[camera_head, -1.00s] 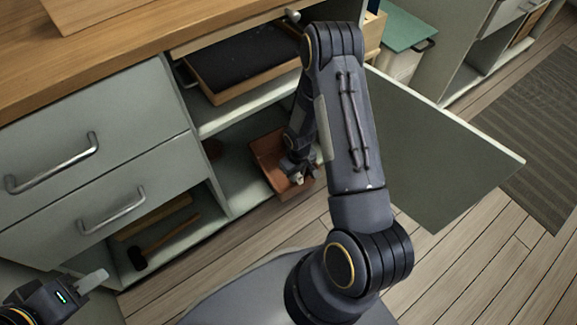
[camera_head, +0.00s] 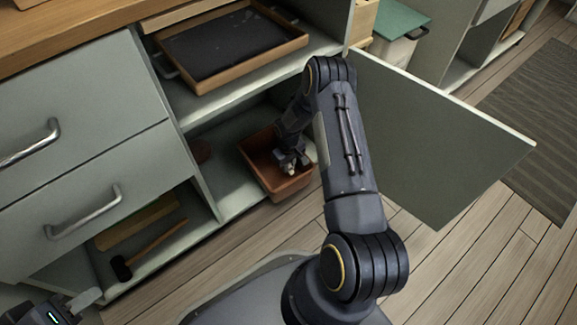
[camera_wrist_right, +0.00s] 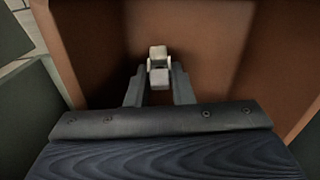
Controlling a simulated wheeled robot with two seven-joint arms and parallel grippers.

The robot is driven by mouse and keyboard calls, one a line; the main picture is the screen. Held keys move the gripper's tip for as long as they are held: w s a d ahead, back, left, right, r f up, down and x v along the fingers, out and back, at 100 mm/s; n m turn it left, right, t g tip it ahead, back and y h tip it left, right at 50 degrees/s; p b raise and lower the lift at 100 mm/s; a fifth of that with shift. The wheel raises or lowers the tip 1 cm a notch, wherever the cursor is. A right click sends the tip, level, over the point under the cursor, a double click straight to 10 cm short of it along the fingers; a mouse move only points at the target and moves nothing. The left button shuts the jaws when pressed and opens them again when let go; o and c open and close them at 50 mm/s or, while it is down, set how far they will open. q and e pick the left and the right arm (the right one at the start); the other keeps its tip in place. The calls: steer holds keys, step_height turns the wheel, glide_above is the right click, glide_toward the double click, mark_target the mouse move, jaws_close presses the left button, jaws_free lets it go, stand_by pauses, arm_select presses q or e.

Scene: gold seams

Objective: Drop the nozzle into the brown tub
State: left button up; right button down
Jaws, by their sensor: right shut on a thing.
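The brown tub (camera_head: 292,190) stands on the lower shelf of the open cabinet, near its front edge. My right gripper (camera_head: 289,169) reaches down into the tub's opening. In the right wrist view my right gripper (camera_wrist_right: 158,80) is shut on the nozzle (camera_wrist_right: 158,54), a small pale piece between the fingertips. The tub's brown inner walls (camera_wrist_right: 215,45) surround it there. I cannot tell whether the nozzle touches the tub floor. My left gripper (camera_head: 88,298) is at the lower left, mostly cut off, away from the tub; its opening is unclear.
A shelf above the tub holds a tray with a dark inside (camera_head: 301,42). The open cabinet door (camera_head: 430,140) stands right of my right arm. A hammer (camera_head: 150,248) lies in the lower left compartment.

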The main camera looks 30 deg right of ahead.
steer(key=shift+f, duration=0.5)
steer(key=c, duration=1.3)
jaws_free()
steer(key=shift+o, duration=0.2)
steer(key=shift+r, duration=0.15)
step_height(320, 180, up, 8)
steer(key=p, duration=0.3)
steer(key=shift+r+p, duration=0.25)
steer(key=shift+p, duration=0.15)
